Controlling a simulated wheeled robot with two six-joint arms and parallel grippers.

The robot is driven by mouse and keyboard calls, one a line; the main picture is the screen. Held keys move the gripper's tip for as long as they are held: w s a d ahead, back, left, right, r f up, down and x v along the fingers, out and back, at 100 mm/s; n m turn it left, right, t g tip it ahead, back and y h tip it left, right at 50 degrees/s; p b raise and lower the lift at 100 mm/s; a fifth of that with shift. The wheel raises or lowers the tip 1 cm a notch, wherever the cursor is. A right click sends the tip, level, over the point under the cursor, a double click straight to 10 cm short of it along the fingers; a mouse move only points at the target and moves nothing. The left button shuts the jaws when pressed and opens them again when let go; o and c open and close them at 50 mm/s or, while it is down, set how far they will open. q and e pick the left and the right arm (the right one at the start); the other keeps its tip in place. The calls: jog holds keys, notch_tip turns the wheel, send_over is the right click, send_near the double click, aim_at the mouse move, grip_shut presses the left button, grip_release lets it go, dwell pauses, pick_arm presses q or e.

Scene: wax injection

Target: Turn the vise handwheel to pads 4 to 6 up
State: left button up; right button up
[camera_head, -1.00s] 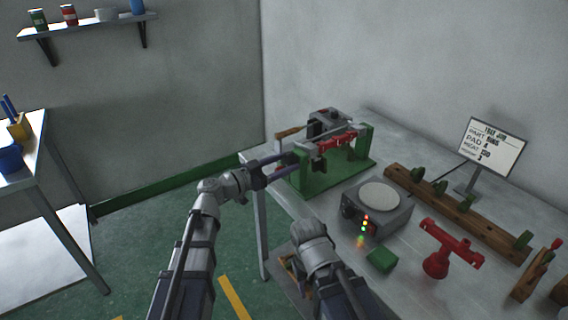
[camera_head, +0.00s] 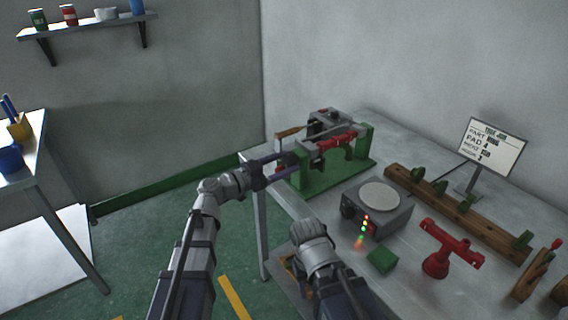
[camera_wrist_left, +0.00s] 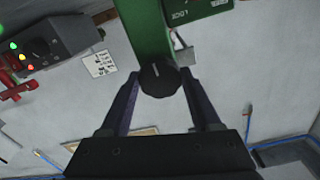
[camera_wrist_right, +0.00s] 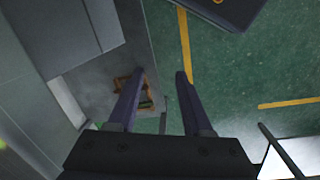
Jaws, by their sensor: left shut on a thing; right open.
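The vise stands on the bench in the head view, with a green frame (camera_head: 363,143) and a red bar (camera_head: 327,145) across it. Green pads hang below the bar's right part. The handwheel, a dark round knob (camera_wrist_left: 158,78) with a pale mark, is at the vise's near left end. In the left wrist view it sits between the fingers of my left gripper (camera_wrist_left: 160,82), which is shut on it. In the head view my left gripper (camera_head: 284,165) hides most of the knob. My right gripper (camera_wrist_right: 158,78) is open and empty, low beside the bench's front edge.
A grey device (camera_head: 376,218) with a round pale plate and lit lamps stands right of the vise. A green block (camera_head: 382,261), a red stand (camera_head: 437,262), a wooden rack (camera_head: 440,203) and a sign (camera_head: 492,145) are further right. Green floor is clear left of the bench.

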pick_arm(q)
jog(key=shift+s, duration=0.1)
jog(key=o, duration=1.4)
jog(key=v, duration=0.7)
jog(key=shift+s+a, duration=0.2)
jog(key=shift+a, duration=0.1)
